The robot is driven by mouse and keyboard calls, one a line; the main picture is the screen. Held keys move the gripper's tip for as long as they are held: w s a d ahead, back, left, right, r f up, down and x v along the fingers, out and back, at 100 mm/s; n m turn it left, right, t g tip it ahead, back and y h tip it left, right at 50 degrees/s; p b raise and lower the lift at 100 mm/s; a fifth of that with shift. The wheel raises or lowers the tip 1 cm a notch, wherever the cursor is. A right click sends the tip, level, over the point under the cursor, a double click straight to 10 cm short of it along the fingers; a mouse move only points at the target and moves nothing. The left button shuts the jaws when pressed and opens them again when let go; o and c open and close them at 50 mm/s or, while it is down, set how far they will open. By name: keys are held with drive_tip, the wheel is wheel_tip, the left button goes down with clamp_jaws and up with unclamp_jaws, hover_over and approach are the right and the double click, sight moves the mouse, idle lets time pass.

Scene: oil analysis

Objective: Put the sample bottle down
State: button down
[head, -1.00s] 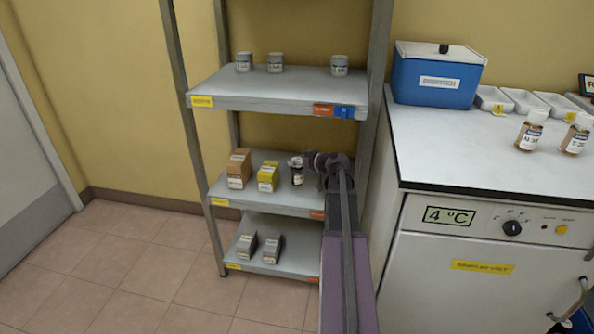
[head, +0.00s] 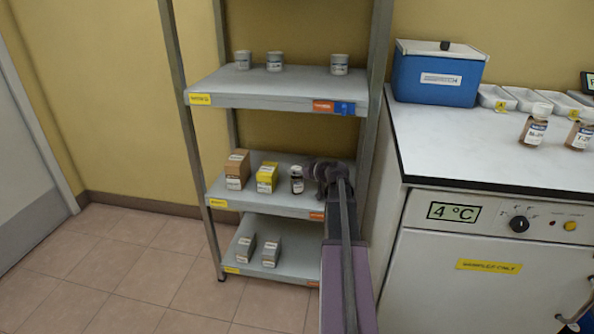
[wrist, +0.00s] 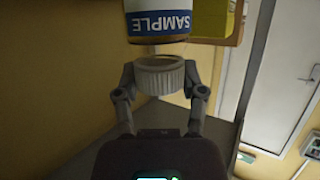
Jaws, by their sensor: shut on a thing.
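The sample bottle (head: 297,181) is small and dark with a white label. It is upright on or just above the middle shelf (head: 264,204), right of the yellow box; contact with the shelf cannot be told for sure. My gripper (head: 311,171) reaches in from the right beside the bottle's top. In the wrist view the ribbed pale cap (wrist: 160,76) sits between the two fingers of my gripper (wrist: 160,88), which is shut on it. The bottle's blue-and-white SAMPLE label (wrist: 158,22) shows at the top edge of that view.
An orange-brown box (head: 237,170) and a yellow box (head: 267,177) stand left of the bottle. Grey boxes (head: 258,250) are on the shelf below, and white jars (head: 274,62) on the shelf above. A shelf post (head: 376,110) and the counter (head: 450,150) stand to the right.

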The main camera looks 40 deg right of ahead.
drive_tip(key=shift+f, duration=0.15)
drive_tip(key=shift+c, duration=0.9)
unclamp_jaws()
drive_tip(key=shift+r, duration=0.3)
drive_tip(key=p+v, duration=0.4)
drive_tip(key=v, duration=0.8)
drive_tip(key=shift+a+f, duration=0.1)
drive_tip(key=shift+f, duration=0.05)
